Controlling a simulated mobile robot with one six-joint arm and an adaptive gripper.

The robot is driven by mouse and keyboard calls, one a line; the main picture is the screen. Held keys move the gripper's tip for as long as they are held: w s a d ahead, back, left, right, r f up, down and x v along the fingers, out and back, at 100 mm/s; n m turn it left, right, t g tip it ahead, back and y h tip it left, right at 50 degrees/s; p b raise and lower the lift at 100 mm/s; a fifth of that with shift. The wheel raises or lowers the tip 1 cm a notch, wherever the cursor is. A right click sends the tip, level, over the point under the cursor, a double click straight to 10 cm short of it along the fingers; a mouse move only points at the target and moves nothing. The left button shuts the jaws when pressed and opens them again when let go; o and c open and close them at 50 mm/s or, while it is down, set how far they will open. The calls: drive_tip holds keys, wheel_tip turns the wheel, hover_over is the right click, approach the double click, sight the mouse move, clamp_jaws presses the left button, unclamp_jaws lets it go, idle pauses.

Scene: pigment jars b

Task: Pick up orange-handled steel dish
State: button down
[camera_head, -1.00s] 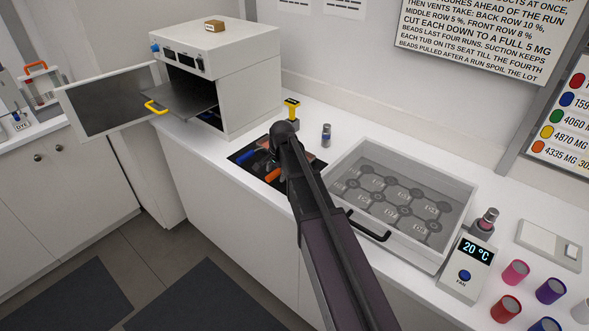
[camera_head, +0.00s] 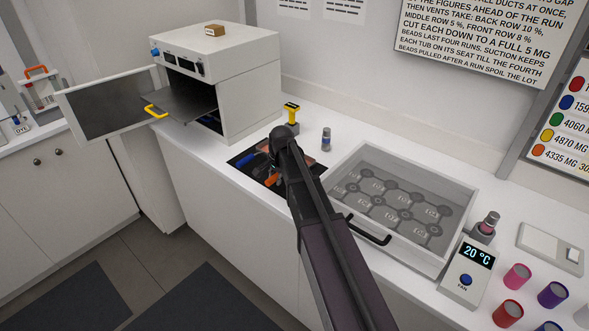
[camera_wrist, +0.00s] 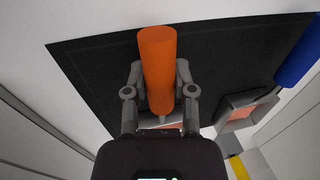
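The steel dish's orange handle (camera_wrist: 158,70) fills the middle of the wrist view. It also shows in the head view (camera_head: 271,180), on the dark mat (camera_head: 247,175). My gripper (camera_wrist: 160,78) has one finger on each side of the handle, with no clear gap visible. The handle hides the inner finger faces, so I cannot tell whether they grip it. A little of the steel part (camera_wrist: 165,127) shows between the fingers; my gripper body hides the rest. In the head view my arm covers most of the gripper.
A blue handle (camera_head: 245,158) lies on the mat's left, with a yellow-topped tool (camera_head: 291,112) behind. The oven (camera_head: 250,95) has its door (camera_head: 95,105) open, at left. A clear-lidded drawer tray (camera_head: 455,190) with a black handle (camera_head: 368,230) stands close to my arm's right.

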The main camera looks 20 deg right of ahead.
drive_tip(key=shift+r, duration=0.1)
idle(0.4)
wheel_tip(320, 180, up, 10)
drive_tip(key=p, duration=1)
idle(0.6)
drive_tip(key=shift+r+p, duration=2.4)
drive_tip(key=shift+p, duration=0.15)
